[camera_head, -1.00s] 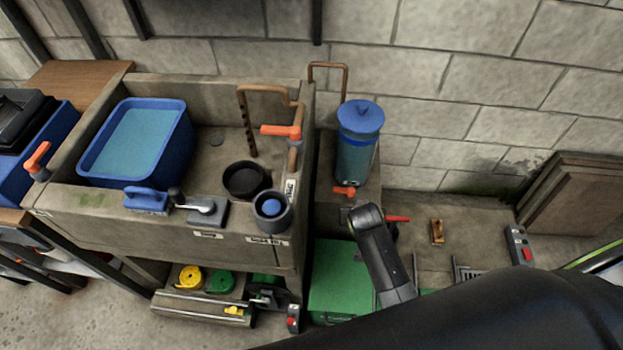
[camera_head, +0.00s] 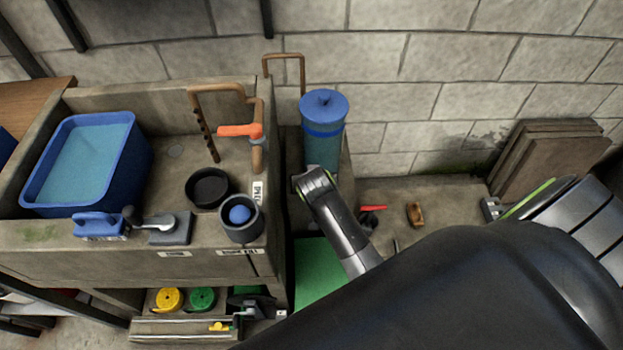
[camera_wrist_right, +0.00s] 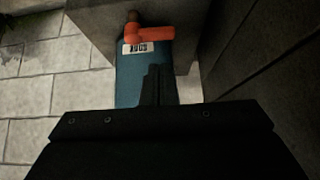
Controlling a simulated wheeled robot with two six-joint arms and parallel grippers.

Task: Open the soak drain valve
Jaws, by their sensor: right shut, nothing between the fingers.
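A blue cylinder (camera_head: 323,145) with a blue lid stands against the wall to the right of the stone sink. In the right wrist view an orange lever handle (camera_wrist_right: 148,34) sits on it, beside a small white label (camera_wrist_right: 148,48) whose text looks upside down and is hard to read. My right gripper (camera_head: 313,181) is in front of the cylinder's lower part and hides the lever in the head view. In the right wrist view the gripper's closed fingers (camera_wrist_right: 155,80) point toward the cylinder, just short of the lever, with nothing between them. My left gripper is out of view.
The stone sink (camera_head: 60,238) at left carries a blue water tub (camera_head: 137,168), a black bowl (camera_head: 226,187) and a copper pipe with an orange handle (camera_head: 240,130). A red lever (camera_head: 373,208) lies low behind my arm. Stacked boards (camera_head: 565,160) lean at right.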

